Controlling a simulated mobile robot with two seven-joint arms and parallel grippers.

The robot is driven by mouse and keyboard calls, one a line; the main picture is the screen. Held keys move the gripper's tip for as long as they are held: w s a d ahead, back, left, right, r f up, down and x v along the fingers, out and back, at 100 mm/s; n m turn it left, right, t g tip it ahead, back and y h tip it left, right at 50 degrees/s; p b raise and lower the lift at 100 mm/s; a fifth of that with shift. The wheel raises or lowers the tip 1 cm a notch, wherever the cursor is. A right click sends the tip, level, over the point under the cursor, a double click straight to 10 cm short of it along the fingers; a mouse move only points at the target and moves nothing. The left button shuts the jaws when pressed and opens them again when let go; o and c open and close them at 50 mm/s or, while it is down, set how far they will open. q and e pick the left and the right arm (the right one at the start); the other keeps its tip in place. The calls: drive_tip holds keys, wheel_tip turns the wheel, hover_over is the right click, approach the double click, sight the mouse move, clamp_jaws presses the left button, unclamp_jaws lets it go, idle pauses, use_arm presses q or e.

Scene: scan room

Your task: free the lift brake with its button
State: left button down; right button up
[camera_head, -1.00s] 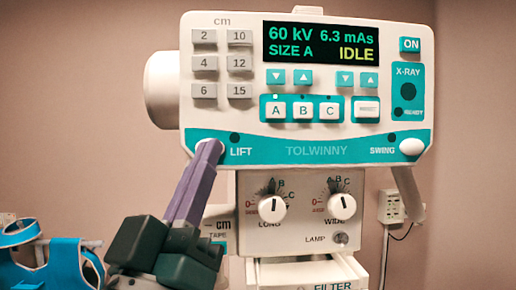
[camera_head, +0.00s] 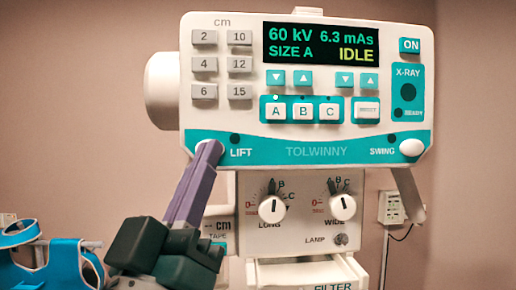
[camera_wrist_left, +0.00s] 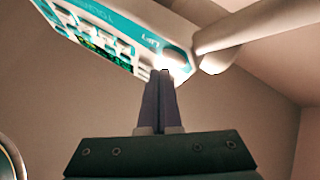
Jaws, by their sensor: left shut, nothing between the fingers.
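The white control head (camera_head: 308,60) has a teal band (camera_head: 300,148) along its bottom with the word LIFT at the left end. My left gripper (camera_head: 209,147) is shut and empty, with its purple-grey fingertips at the LIFT button place beside that word. The fingertips cover most of the button, so I cannot tell whether it is pressed in. The small lamp (camera_head: 235,138) above the word LIFT is dark. In the left wrist view the shut fingertips (camera_wrist_left: 162,73) reach the lower edge of the control head (camera_wrist_left: 120,35). My right gripper is not in view.
The display (camera_head: 320,43) reads IDLE. The white SWING button (camera_head: 411,147) is at the right end of the band. Below are two knobs (camera_head: 272,208) and a filter drawer (camera_head: 305,274). A blue strapped object (camera_head: 60,262) is at the lower left.

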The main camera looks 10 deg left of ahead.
use_arm(q)
drive_tip(key=shift+w, duration=0.1)
idle(0.6)
drive_tip(key=shift+w+a, duration=0.1)
drive_tip(key=shift+w, duration=0.2)
drive_tip(key=shift+w+a+b, duration=0.1)
drive_tip(key=shift+w+b, duration=0.25)
drive_tip(key=shift+b, duration=0.15)
idle(0.4)
idle(0.4)
drive_tip(key=shift+s+d+p, duration=0.2)
drive_tip(key=shift+s+p, duration=0.2)
drive_tip(key=shift+s, duration=0.4)
drive_tip(key=s+p, duration=0.1)
drive_tip(key=s, duration=0.1)
drive_tip(key=s+d+p, duration=0.1)
drive_tip(key=s, duration=0.1)
drive_tip(key=shift+s+d, duration=0.2)
drive_tip(key=shift+s, duration=0.2)
